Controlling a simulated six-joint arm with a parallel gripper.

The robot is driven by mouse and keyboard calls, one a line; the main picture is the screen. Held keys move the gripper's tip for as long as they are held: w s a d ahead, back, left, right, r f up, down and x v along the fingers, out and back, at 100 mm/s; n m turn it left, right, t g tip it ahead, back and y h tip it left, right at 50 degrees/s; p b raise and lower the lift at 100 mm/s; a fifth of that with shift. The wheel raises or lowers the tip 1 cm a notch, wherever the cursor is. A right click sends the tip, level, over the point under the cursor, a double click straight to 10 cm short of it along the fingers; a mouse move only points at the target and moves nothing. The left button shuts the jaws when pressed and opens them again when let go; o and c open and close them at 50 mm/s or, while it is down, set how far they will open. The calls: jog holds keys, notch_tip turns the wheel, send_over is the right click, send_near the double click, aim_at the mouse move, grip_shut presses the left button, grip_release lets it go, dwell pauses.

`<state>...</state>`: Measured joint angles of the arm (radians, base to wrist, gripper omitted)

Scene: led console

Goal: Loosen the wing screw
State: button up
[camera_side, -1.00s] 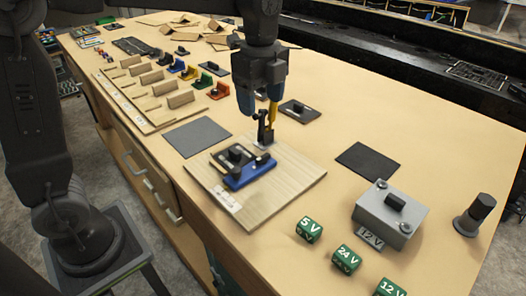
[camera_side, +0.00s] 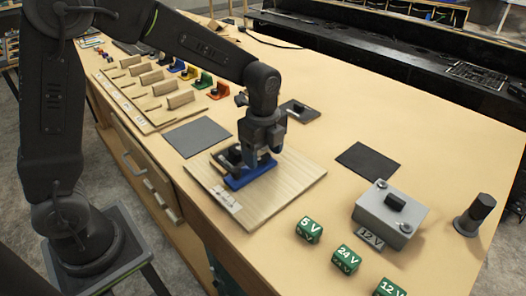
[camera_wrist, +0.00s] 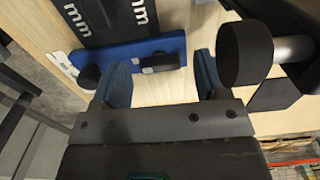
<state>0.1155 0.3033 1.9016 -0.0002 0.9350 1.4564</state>
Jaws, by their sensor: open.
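The blue fixture (camera_side: 237,182) lies on a light wooden board (camera_side: 290,180); it also shows in the wrist view (camera_wrist: 125,54), with a black plate marked "mm" (camera_wrist: 115,18) beside it. A small black winged piece (camera_wrist: 160,62), which looks like the wing screw, is on the fixture's near edge. A round black knob (camera_wrist: 90,77) is at its left end. My gripper (camera_side: 262,158) is low over the fixture's right end. In the wrist view its jaws (camera_wrist: 160,80) are apart, with the winged piece beyond the gap between them. Contact cannot be told.
A large dark knob on a metal shaft (camera_wrist: 246,52) is close by the right finger. A grey box with a 12 V label (camera_side: 390,213), green voltage blocks (camera_side: 346,258) and a dark post (camera_side: 475,214) stand to the right.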

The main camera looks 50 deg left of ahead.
jog(key=shift+f, duration=0.15)
jog(key=shift+c, duration=0.3)
jog(key=c, duration=0.9)
